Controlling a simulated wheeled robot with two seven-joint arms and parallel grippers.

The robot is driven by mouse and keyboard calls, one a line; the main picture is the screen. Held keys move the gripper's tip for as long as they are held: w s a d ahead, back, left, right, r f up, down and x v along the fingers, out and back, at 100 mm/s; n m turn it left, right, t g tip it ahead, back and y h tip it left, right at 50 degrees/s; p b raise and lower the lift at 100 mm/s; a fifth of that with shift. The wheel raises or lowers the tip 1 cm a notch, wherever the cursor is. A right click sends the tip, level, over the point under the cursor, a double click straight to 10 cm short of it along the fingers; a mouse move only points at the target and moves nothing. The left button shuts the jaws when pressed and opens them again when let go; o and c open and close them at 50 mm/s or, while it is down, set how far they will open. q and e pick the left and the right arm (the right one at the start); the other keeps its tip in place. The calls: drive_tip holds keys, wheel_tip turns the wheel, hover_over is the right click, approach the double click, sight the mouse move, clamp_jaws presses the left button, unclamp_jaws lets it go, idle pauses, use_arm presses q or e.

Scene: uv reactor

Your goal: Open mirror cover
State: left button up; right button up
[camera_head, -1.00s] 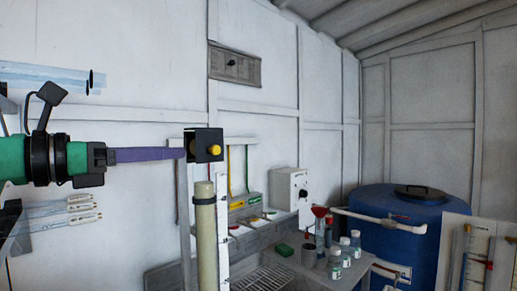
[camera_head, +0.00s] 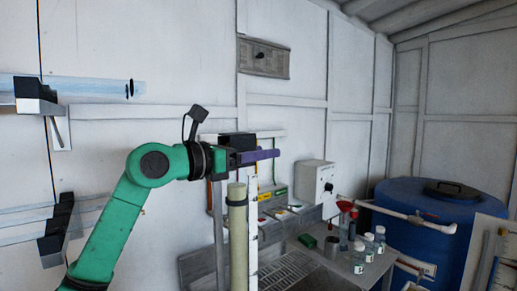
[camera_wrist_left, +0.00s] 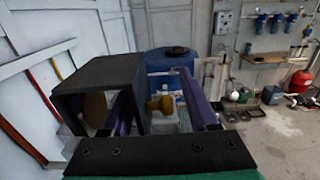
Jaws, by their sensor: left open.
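The black box-shaped mirror housing (camera_head: 237,139) stands at the top of a post, partly hidden behind my left gripper (camera_head: 268,155). In the left wrist view the housing (camera_wrist_left: 95,75) fills the left side, with a brownish round disc (camera_wrist_left: 95,108) inside its open face. My left gripper (camera_wrist_left: 160,106) is open, its two purple fingers apart. The left finger is close beside the housing; contact cannot be told. My right gripper is not in view.
A pale vertical tube (camera_head: 238,235) stands just below the gripper. A bench with bottles (camera_head: 368,246) and a grey control box (camera_head: 315,184) is to the right, before a blue tank (camera_head: 430,222). Clear tubes on brackets (camera_head: 90,88) are at the left.

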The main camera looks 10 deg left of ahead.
use_arm(q)
drive_tip(key=shift+w, duration=0.1)
clamp_jaws()
idle(1.2)
